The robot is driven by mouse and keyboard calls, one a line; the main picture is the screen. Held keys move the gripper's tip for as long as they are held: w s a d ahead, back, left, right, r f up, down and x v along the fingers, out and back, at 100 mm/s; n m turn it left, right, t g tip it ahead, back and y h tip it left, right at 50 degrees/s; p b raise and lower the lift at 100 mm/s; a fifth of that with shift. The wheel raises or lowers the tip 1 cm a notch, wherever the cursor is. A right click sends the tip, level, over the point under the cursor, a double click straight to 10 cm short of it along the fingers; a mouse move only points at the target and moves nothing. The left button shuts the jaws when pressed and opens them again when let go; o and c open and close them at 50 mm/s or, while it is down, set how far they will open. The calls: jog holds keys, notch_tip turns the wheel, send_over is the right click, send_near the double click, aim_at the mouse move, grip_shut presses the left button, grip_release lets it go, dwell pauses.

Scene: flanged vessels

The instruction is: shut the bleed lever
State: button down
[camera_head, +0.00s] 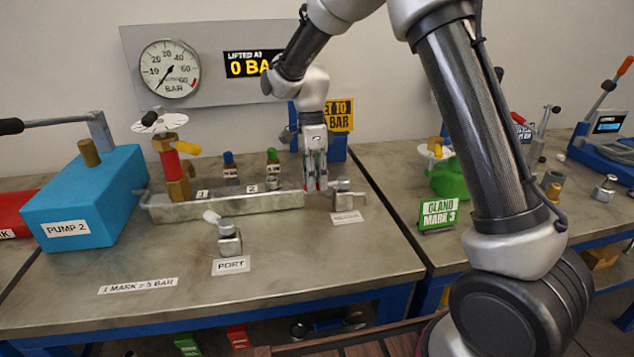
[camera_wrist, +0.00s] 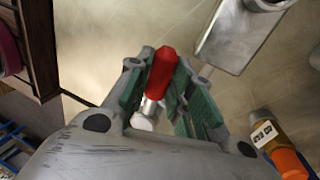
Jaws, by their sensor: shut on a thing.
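My gripper (camera_head: 316,186) points down at the right end of the long metal manifold, just left of the bleed fitting (camera_head: 345,190), which has a small white label in front. In the wrist view, my gripper (camera_wrist: 162,78) is shut on the red grip of the bleed lever (camera_wrist: 161,70), which lies between the green finger pads. A silver part (camera_wrist: 148,112) shows below the grip. In the head view the fingers mostly hide the lever, with only a bit of red showing at their tips. I cannot tell how far the lever is turned.
The manifold (camera_head: 225,207) carries valves on its left. A port fitting (camera_head: 229,238) stands in front. The blue pump (camera_head: 85,200) is far left, and the gauge (camera_head: 170,68) hangs on the wall. A green Gland Mark 3 sign (camera_head: 438,213) stands on the right bench.

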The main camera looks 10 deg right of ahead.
jog(key=shift+w+m, duration=0.25)
jog(key=shift+m, duration=0.05)
dwell(0.4)
jog(key=c, duration=1.3)
grip_release()
jog(key=shift+w, duration=0.1)
jog(key=shift+o, duration=0.2)
jog(key=shift+r, duration=0.1)
jog(key=v, duration=1.1)
jog(key=shift+r, duration=0.4)
jog(key=shift+w+d, duration=0.1)
jog(key=shift+d, duration=0.05)
